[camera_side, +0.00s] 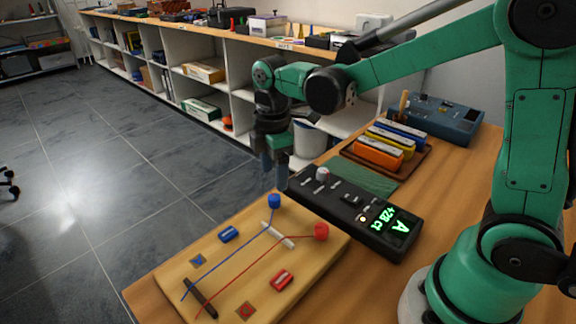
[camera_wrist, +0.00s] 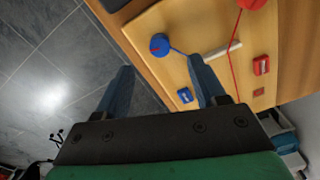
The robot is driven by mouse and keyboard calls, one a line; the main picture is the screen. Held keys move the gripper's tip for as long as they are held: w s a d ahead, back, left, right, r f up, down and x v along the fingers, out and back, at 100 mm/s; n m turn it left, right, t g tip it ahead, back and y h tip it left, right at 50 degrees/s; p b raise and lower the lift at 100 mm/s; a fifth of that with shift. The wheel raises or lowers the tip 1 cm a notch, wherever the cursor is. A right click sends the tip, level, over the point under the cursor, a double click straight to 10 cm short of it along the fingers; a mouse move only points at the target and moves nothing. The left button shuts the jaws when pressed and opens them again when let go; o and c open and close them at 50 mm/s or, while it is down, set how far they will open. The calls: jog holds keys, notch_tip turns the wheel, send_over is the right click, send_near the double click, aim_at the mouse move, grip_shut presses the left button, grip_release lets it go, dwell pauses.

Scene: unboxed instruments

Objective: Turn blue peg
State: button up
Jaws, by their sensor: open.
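The blue peg (camera_side: 274,201) stands upright at the far edge of the wooden board (camera_side: 172,275), with a blue string running from it. In the wrist view the blue peg (camera_wrist: 159,45) shows as a round blue knob with a small red mark, beyond my fingertips. My gripper (camera_side: 276,172) hangs above and a little beyond the blue peg in the side view, apart from it. In the wrist view my gripper (camera_wrist: 160,70) has its two blue fingers spread with nothing between them. The red peg (camera_side: 320,231) stands on the board to the right with a red string.
A white bar (camera_side: 279,235) crosses the strings, and a dark bar (camera_side: 200,298) lies across their near ends. A black tuner box (camera_side: 385,235) with a green display stands right of the board. Coloured blocks (camera_side: 378,153) sit on a tray behind. The table edge drops to the floor at left.

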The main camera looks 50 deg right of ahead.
aim_at(274, 197)
jog(key=shift+f, duration=2.9)
grip_shut()
